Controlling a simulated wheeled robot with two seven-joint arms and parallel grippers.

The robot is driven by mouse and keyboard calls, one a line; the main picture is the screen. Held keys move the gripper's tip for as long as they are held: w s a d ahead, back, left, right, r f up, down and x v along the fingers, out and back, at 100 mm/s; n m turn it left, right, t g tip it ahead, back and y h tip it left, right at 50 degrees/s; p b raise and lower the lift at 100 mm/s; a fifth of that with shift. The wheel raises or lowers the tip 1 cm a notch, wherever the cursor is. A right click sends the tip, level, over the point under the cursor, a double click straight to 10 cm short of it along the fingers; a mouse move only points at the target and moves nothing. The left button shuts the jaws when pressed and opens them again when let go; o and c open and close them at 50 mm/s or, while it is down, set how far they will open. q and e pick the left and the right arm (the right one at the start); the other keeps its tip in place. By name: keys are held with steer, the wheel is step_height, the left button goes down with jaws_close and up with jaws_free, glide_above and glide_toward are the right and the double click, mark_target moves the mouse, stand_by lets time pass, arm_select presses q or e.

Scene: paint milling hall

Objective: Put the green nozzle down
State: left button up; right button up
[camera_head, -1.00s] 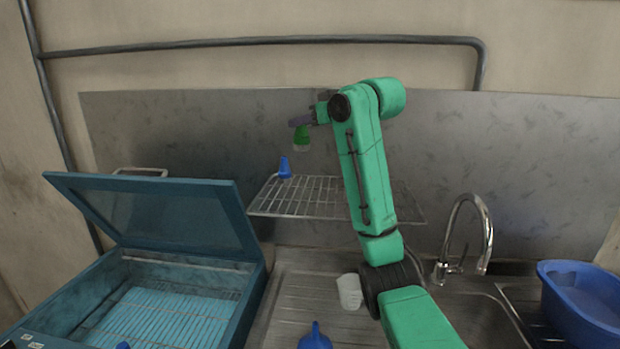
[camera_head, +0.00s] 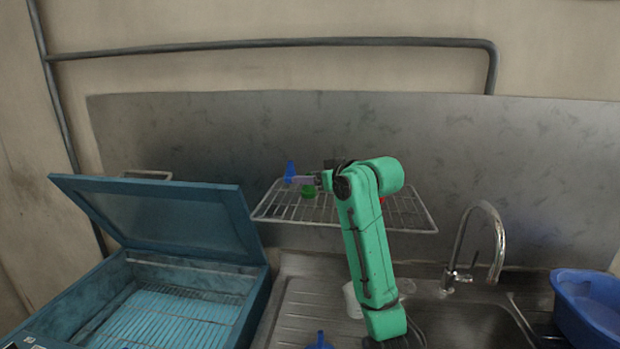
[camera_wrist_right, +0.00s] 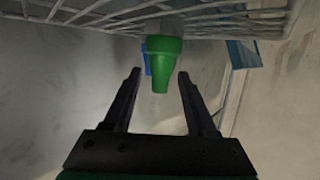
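The green nozzle (camera_head: 308,192) is at the wire rack (camera_head: 266,215), just below my right gripper (camera_head: 305,181) in the head view. In the right wrist view the green nozzle (camera_wrist_right: 162,60) has its wide end against the rack bars (camera_wrist_right: 95,14) and its narrow end pointing away from them. The fingers of my right gripper (camera_wrist_right: 159,76) are spread, with a gap on either side of the nozzle. A blue nozzle (camera_head: 290,172) stands at the rack's left end, close by; part of it shows behind the green one. My left gripper is out of view.
A teal box with its lid up (camera_head: 160,215) stands left of the rack. Below are a steel sink with a tap (camera_head: 497,240), a white cup (camera_head: 352,300) and another blue piece (camera_head: 319,342). A blue basin (camera_head: 590,305) is at the right. A red object (camera_head: 381,199) is mostly hidden behind my arm.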

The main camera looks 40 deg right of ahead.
steer(key=shift+s+a+r, duration=0.1)
steer(key=shift+r, duration=0.25)
steer(key=shift+s+a+b, duration=0.1)
steer(key=shift+s+b, duration=0.6)
steer(key=shift+s, duration=0.5)
steer(key=b+v, duration=0.2)
steer(key=v, duration=0.7)
steer(key=shift+s+r, duration=0.2)
steer(key=shift+r, duration=0.1)
steer(key=shift+a, duration=0.1)
